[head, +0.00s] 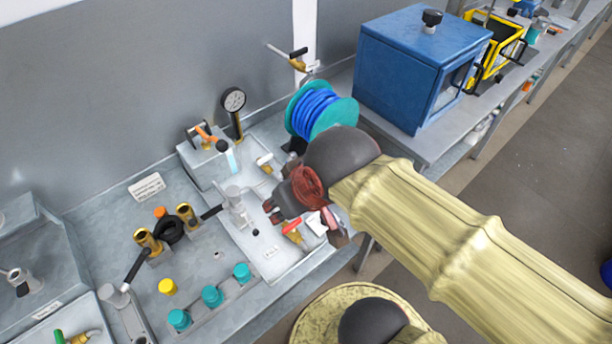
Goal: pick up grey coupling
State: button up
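A grey metal coupling-like fitting (236,203) with a black lever stands upright on the pale tray (258,242) near the middle of the bench. Similar grey pieces with black levers stand at the front left (115,296) and far left (22,283); I cannot tell for certain which one is the grey coupling. My gripper (307,224) hangs over the tray's right part, to the right of the middle fitting and apart from it. Its dark fingers look spread, with nothing visibly held. A red-handled brass valve (292,229) shows between them, below.
A pressure gauge (233,100), a blue hose reel (316,108) and a blue cabinet (420,62) stand behind. Brass fittings (148,241) and teal caps (212,296) crowd the left bench. A grey wall bounds the back.

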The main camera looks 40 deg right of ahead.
aim_at(108, 293)
jog(key=j+z, duration=0.1)
jog(key=j, duration=1.15)
jog(key=k+j+z, duration=0.15)
jog(key=j, duration=1.05)
jog(key=i, duration=0.05)
